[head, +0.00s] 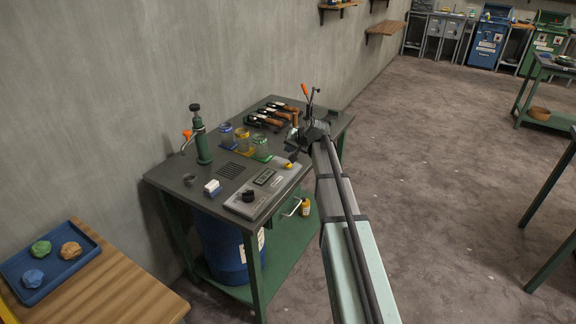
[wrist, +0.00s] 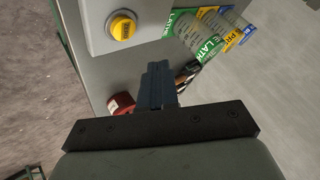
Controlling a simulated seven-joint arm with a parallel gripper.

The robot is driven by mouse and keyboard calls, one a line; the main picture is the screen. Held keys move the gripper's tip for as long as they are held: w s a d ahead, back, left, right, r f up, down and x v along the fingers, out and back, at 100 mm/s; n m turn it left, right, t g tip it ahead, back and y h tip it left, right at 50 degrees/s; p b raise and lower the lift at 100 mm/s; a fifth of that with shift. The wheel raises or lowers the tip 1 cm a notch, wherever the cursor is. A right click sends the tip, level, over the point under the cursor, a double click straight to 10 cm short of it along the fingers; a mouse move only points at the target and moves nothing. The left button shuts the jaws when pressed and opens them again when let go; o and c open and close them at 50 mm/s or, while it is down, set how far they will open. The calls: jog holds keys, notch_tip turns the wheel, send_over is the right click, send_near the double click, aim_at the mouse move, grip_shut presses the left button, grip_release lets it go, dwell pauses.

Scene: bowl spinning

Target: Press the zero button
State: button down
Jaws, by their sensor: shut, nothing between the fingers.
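A round yellow button (wrist: 123,27) sits on a pale control panel (wrist: 96,22) at the top of the wrist view; its dark lettering is too small to read surely. In the head view the yellow button (head: 288,165) is at the right end of the grey panel (head: 245,204), which also bears a black knob and a small display. My gripper (head: 294,155) is just above and beyond that end of the panel, partly hidden by its own body. In the wrist view my gripper's dark fingers (wrist: 158,72) are together and empty, apart from the button, which is up and left of them.
Jars with blue, yellow and green labels (head: 242,141) stand behind the panel. Several wooden-handled tools (head: 272,113) lie at the back of the dark bench.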

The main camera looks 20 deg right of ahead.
aim_at(290, 165)
jog(key=shift+f, duration=2)
jog(key=shift+f, duration=0.15)
dwell(0.5)
jog(key=shift+f, duration=0.3)
jog(key=shift+f, duration=0.45)
dwell(1.1)
jog(key=shift+r, duration=0.9)
jog(key=shift+r, duration=0.1)
jog(key=shift+r, duration=2.4)
